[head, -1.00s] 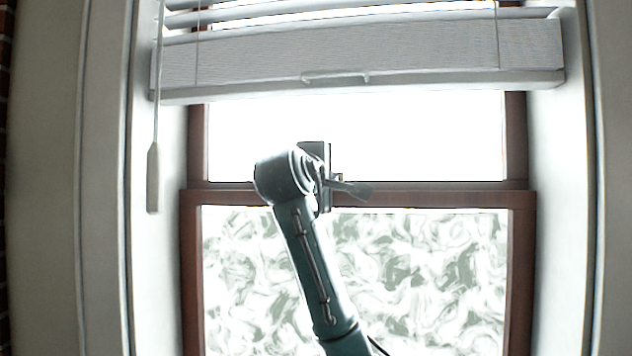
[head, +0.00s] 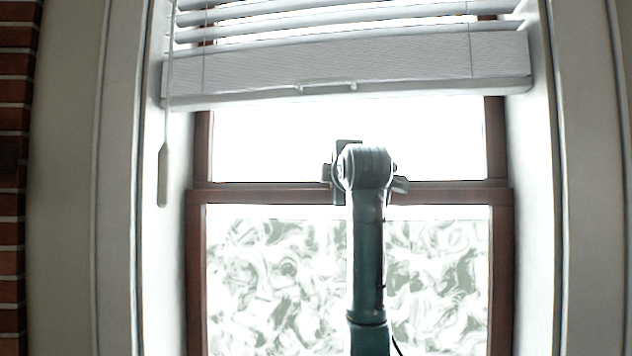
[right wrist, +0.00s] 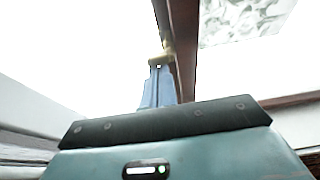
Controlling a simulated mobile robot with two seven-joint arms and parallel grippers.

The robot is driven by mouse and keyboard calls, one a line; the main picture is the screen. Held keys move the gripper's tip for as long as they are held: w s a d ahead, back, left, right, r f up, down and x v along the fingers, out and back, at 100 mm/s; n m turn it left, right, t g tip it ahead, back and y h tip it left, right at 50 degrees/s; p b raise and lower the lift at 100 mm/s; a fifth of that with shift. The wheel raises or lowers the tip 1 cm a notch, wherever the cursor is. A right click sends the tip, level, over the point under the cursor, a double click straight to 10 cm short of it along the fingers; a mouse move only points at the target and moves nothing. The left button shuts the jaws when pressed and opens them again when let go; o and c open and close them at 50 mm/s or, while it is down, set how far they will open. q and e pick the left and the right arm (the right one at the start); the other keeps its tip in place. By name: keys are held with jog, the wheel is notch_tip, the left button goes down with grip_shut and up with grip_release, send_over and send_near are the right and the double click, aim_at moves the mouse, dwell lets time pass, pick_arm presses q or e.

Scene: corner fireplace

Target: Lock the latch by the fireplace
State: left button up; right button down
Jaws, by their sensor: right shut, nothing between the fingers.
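The latch (right wrist: 168,48) shows in the right wrist view as a small brass-coloured piece on the brown window rail. My right gripper (right wrist: 157,68) is shut, and its bluish fingertips are at or very close to the latch; I cannot tell whether they touch. Nothing shows between the fingers. In the head view my right arm rises in front of the window's meeting rail (head: 275,194). Its wrist hides the latch and the fingers there. My left gripper is in neither view.
A raised white blind (head: 350,75) hangs above, with its wand (head: 163,175) at the left. The window has brown frames and a patterned lower pane (head: 270,280). A white casing (head: 575,200) stands at the right. Red brick (head: 15,250) shows at the far left.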

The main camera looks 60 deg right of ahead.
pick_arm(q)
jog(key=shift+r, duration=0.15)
pick_arm(e)
jog(key=s+d+n+t+y, duration=0.3)
jog(key=d+n+t+y, duration=0.2)
jog(key=d+y, duration=0.1)
jog(key=shift+s+d+n+y, duration=0.25)
jog(key=shift+n+y, duration=0.15)
jog(key=shift+y, duration=0.4)
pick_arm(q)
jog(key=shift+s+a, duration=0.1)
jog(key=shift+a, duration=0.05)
pick_arm(e)
jog(key=shift+d+r, duration=0.1)
jog(key=shift+r, duration=0.15)
jog(key=shift+w, duration=0.1)
